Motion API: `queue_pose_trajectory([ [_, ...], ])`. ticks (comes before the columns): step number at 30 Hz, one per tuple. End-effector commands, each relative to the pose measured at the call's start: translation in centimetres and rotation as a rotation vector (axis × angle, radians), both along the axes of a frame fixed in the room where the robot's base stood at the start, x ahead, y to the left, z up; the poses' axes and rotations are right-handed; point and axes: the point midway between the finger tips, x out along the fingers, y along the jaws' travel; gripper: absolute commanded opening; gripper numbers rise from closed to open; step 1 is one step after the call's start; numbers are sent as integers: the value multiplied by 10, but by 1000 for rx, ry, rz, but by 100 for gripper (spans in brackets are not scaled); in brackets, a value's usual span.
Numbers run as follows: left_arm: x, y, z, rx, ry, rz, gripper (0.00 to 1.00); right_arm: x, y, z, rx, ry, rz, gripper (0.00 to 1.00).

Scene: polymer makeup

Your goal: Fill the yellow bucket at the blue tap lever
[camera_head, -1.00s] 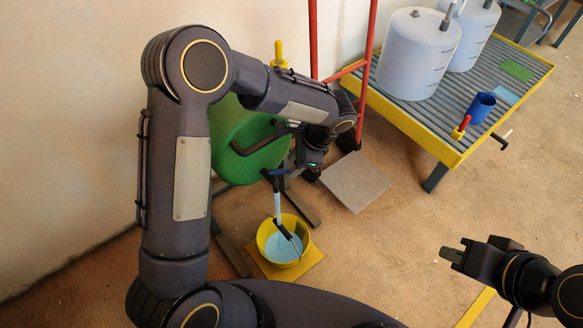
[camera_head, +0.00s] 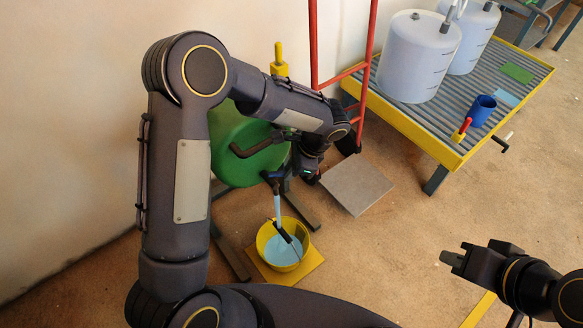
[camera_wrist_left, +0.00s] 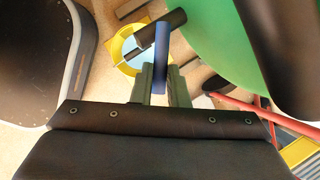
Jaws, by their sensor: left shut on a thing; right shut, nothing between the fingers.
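The yellow bucket (camera_head: 263,246) stands upright on a yellow plate below the green drum (camera_head: 240,160), with light blue liquid (camera_head: 283,252) inside. A light blue stream (camera_head: 277,207) falls from the tap into it. My left gripper (camera_head: 286,174) is at the tap, shut on the blue tap lever (camera_head: 267,175). In the left wrist view the blue lever (camera_wrist_left: 161,50) stands between the two fingers (camera_wrist_left: 163,88), with the bucket (camera_wrist_left: 117,47) beyond. The gripper partly hides the tap. My right gripper (camera_head: 452,258) is shut and empty at the lower right, away from the bucket.
A yellow-framed slatted table (camera_head: 400,118) at the upper right carries two large white containers (camera_head: 418,60) and a blue cup (camera_head: 482,110). A red hand-truck frame (camera_head: 314,45) and its grey plate (camera_head: 357,184) stand right of the drum. Open floor lies in the middle right.

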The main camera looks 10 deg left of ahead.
Motion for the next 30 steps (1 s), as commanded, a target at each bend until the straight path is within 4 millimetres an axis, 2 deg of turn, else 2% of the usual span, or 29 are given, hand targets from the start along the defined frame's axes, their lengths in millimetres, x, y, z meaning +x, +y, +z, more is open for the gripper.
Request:
queue_pose_trajectory([
  [6, -5, -1, 2, -7, -8, -70, 0, 0, 0, 6, 0, 0, 0, 0],
  [12, -4, -1, 0, -7, -8, -68, 0, 0, 0, 4, 0, 0, 0, 0],
  [13, -4, -1, 0, -7, -8, -68, 16, 0, 0, 4, 0, 0, 0, 0],
  [18, -4, -1, 0, -7, -8, -67, 36, 0, 0, 4, 0, 0, 0, 0],
  [26, -4, -1, 2, -7, -8, -67, 36, 0, 0, 5, 0, 0, 0, 0],
  [30, -3, -7, 16, -7, -11, -68, 36, 0, 0, 11, 0, 0, 0, 0],
])
